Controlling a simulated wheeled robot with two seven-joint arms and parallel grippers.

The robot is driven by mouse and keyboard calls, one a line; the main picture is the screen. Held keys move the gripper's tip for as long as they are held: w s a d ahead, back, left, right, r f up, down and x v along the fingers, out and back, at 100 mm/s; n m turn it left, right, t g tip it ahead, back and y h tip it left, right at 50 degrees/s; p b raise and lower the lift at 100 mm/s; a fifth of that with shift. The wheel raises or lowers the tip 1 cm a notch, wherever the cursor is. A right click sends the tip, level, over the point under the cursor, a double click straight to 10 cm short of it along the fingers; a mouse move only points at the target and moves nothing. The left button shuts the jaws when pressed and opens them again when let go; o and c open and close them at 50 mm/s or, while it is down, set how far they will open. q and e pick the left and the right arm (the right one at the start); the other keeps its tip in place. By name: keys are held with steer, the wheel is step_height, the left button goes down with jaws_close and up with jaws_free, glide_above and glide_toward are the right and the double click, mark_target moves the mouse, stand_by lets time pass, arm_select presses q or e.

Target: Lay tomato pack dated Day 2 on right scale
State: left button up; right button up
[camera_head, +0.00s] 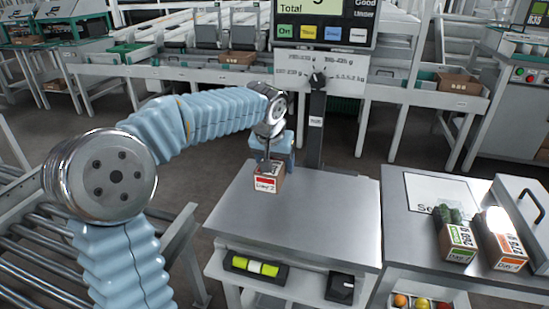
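A small pack (266,184) with a red-banded label, which seems to read Day 2, is at the back left of a scale's bare metal plate (310,225). I cannot tell whether it rests on the plate or hangs just above it. My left gripper (268,163) points down at the top of this pack, its fingers at or inside the rim. The fingers are seen nearly edge-on, so their opening and grip are unclear. My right gripper is not in view. The scale has a dark post (316,125) and a display (325,20).
On the right table (400,215), a green-labelled pack (455,240) and an orange-labelled pack (500,240) stand by a white sheet (425,190). A roller conveyor (35,270) lies at the left. Most of the scale plate is clear.

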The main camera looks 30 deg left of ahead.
arm_select(q)
steer(key=shift+f+b, duration=2.35)
steer(key=shift+f, duration=1.15)
steer(key=shift+f+b, duration=0.3)
steer(key=shift+f, duration=0.05)
steer(key=o, duration=1.3)
steer(key=p+v, duration=0.1)
steer(key=v, duration=1.3)
steer(key=shift+s+f, duration=0.1)
